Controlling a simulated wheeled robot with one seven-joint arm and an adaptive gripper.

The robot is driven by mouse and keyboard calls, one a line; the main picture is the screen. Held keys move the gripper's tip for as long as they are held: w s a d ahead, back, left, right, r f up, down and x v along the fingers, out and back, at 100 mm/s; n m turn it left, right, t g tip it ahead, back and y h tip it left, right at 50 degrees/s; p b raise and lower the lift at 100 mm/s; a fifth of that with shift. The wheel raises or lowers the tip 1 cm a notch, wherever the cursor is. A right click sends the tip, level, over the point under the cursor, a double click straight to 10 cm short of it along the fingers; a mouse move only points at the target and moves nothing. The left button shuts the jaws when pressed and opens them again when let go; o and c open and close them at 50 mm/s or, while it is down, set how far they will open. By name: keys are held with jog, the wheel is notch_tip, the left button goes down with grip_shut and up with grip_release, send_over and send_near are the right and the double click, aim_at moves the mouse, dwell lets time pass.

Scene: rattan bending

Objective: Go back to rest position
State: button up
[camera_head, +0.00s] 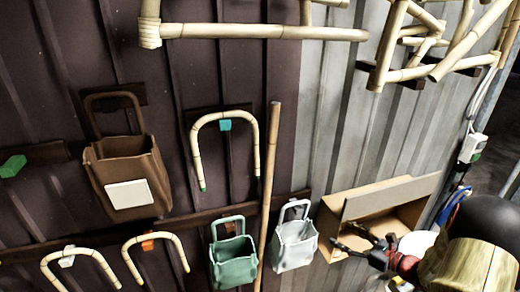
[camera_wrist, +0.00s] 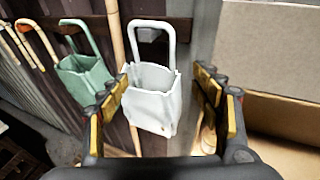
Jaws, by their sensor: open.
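My gripper (camera_head: 368,241) is at the lower right in the head view, in front of the cardboard box (camera_head: 390,201). In the wrist view my gripper (camera_wrist: 167,98) has its two yellow-padded fingers spread apart, with nothing held between them. A white bag (camera_head: 294,240) with a loop handle hangs on the wall to the left of my gripper. In the wrist view the white bag (camera_wrist: 152,99) shows beyond and between the fingers, apart from them as far as I can tell. My arm hides part of the area at the lower right.
A green bag (camera_head: 233,258), a wooden pole (camera_head: 267,190), a brown bag (camera_head: 127,176) and bent rattan pieces (camera_head: 224,125) are along the metal wall. Rattan frames (camera_head: 440,45) jut out at the upper right. A white switch box (camera_head: 472,148) is on the right.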

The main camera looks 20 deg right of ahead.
jog(key=shift+f, duration=0.1)
jog(key=s+a+f+n+g+h+b, duration=0.2)
jog(key=s+a+f+n+g+b, duration=0.2)
jog(key=s+a+n+g+b, duration=0.5)
jog(key=s+a+f+n+g+h+b, duration=0.1)
jog(key=s+a+f+n+g+b, duration=0.25)
jog(key=s+a+n, duration=0.55)
jog(key=s+a+n+t+h+b, duration=0.2)
jog(key=a+n+b, duration=0.6)
jog(key=n+b, duration=0.5)
jog(key=shift+s+a+r+t+h+b, duration=0.2)
jog(key=shift+s+a+t+h+b, duration=0.15)
jog(key=shift+t+h+b, duration=0.35)
